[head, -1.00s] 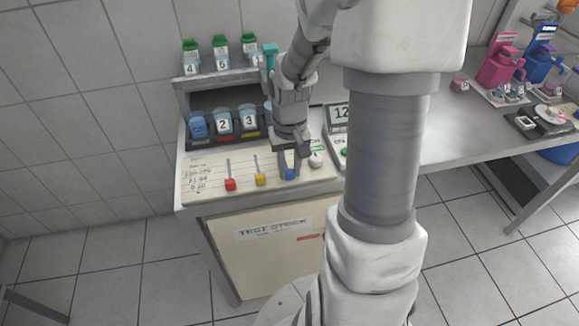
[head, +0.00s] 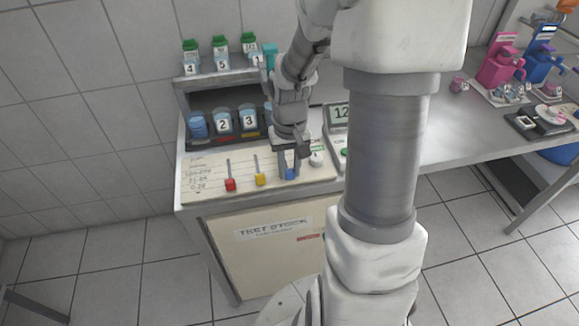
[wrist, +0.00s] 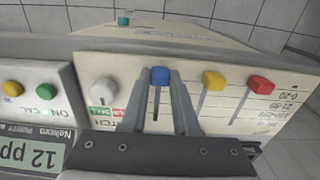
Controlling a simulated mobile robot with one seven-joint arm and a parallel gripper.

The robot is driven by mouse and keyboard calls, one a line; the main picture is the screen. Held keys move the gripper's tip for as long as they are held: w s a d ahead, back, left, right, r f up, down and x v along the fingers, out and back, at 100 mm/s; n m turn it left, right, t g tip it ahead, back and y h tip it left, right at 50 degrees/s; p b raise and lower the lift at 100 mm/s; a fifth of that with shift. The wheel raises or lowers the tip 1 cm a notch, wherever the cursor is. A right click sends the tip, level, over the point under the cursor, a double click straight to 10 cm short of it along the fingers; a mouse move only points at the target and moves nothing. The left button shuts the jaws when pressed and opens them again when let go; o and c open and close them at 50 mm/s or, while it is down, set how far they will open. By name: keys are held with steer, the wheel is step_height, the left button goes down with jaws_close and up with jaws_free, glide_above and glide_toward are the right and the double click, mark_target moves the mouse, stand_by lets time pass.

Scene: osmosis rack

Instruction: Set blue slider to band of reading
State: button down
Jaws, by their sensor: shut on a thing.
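The blue slider (head: 291,174) is at the front end of its slot on the cream panel (head: 215,192); it also shows in the wrist view (wrist: 160,75). My gripper (head: 289,168) points down at it, with a finger on each side of the knob, shut on it; the fingers also show in the wrist view (wrist: 161,82). The slot runs back from the knob between the fingers. Band labels (wrist: 289,103) include 0-20 nearest the front edge and 21-80 behind it. The display (head: 341,114) reads 12, and 12 pp shows upside down in the wrist view (wrist: 35,157).
The yellow slider (head: 260,179) and red slider (head: 230,184) stand left of the blue one, also near the front. A white knob (head: 316,159) is close on the right. Numbered blue containers (head: 222,121) stand behind the panel, with green-lidded ones (head: 221,62) on a shelf above.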

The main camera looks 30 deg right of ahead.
steer(key=shift+w, duration=0.15)
steer(key=shift+w+d, duration=0.15)
steer(key=shift+w, duration=0.35)
steer(key=shift+w+d, duration=0.15)
steer(key=shift+w, duration=0.35)
steer(key=c, duration=0.6)
jaws_free()
steer(key=shift+c, duration=0.2)
steer(key=shift+r, duration=0.15)
step_height(320, 180, up, 17)
steer(key=p, duration=0.3)
steer(key=shift+s+r, duration=0.1)
steer(key=shift+r, duration=0.05)
